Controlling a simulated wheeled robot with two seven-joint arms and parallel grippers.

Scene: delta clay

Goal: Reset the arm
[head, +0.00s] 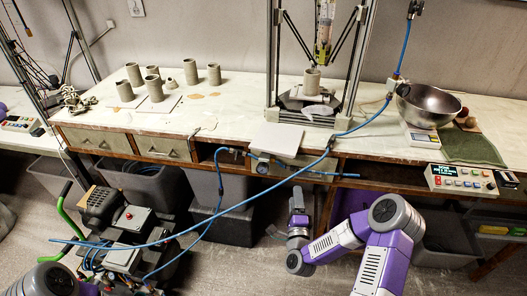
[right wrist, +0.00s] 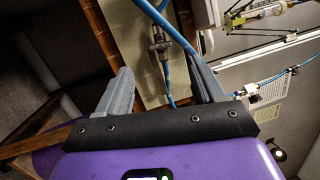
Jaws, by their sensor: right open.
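My right arm comes in from the lower right in the head view, purple and grey. Its gripper (head: 296,202) hangs in front of the workbench, below the level of its top, and points up towards the bench's front. In the right wrist view the two grey fingers of the right gripper (right wrist: 163,82) stand apart with nothing held between them; a blue hose with a fitting shows beyond them. My left gripper is not in view; only a purple and grey arm part shows at the lower left corner of the head view.
The workbench (head: 235,110) carries clay cylinders (head: 154,88), a delta printer (head: 312,95), a metal bowl (head: 428,104) and a control box (head: 461,179). A blue hose (head: 215,216) crosses in front. A compressor (head: 118,232) stands at left; dark bins (head: 222,220) sit under the bench.

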